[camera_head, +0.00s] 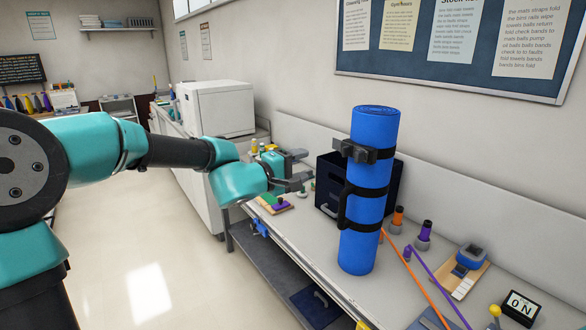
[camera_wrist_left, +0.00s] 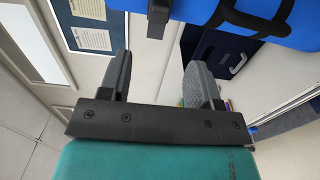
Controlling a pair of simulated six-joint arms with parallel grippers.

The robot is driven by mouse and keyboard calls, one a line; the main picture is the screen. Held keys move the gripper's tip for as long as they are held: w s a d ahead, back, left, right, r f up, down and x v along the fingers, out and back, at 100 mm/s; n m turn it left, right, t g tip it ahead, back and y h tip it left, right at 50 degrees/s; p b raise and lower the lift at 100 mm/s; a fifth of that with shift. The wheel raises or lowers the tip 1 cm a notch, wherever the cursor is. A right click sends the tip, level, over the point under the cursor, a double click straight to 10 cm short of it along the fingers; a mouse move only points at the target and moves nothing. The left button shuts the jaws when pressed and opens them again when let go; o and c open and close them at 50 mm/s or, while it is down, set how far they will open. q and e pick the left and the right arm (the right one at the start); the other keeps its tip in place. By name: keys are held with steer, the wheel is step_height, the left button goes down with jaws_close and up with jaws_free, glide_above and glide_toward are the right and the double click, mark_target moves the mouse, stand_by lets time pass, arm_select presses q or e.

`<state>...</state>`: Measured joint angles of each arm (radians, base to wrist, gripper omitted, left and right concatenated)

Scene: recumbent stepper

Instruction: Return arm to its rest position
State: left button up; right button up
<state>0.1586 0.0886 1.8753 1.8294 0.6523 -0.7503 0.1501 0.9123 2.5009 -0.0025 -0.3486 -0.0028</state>
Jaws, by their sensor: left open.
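My left gripper (camera_head: 303,167) reaches in from the left and is held above the counter (camera_head: 300,232). Its two fingers stand apart with nothing between them, and they also show in the left wrist view (camera_wrist_left: 157,68). A rolled blue mat (camera_head: 363,235) stands upright to the right of the fingers, with a clear gap in the head view. Black straps, a dark clip and a handle are on the mat's side. In the left wrist view the mat (camera_wrist_left: 195,10) lies across the top, beyond the fingertips. My right gripper is not in view.
A dark blue bin (camera_head: 328,185) stands behind the mat. Orange (camera_head: 398,215) and purple (camera_head: 425,230) handled items, long rods, a wooden board with a blue block (camera_head: 470,257) and a small display (camera_head: 521,308) lie to the right. A white cabinet (camera_head: 218,108) stands farther back.

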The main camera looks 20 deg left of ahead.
arm_select(q)
steer(key=shift+v, duration=1)
steer(key=s+d+f+m+g+y, duration=0.1)
steer(key=s+f+g, duration=0.15)
steer(key=f, duration=0.75)
steer(key=s+d+f+g+y, duration=0.1)
steer(key=f+g, duration=0.3)
steer(key=f, duration=0.7)
steer(key=s+f+m+g+y, duration=0.1)
steer(key=s+f+g, duration=0.15)
steer(key=f, duration=0.75)
steer(key=s+d+f+m+g, duration=0.1)
steer(key=s+f+m+g, duration=0.1)
steer(key=s+f, duration=0.3)
steer(key=s+d+f+m+g+y, duration=0.1)
steer(key=s+f, duration=0.4)
steer(key=f, duration=0.7)
steer(key=s+d+f+m+g+y, duration=0.1)
steer(key=s+f+m+g, duration=0.2)
steer(key=f, duration=0.6)
steer(key=s+m, duration=0.2)
steer(key=shift+s+d+f, duration=0.3)
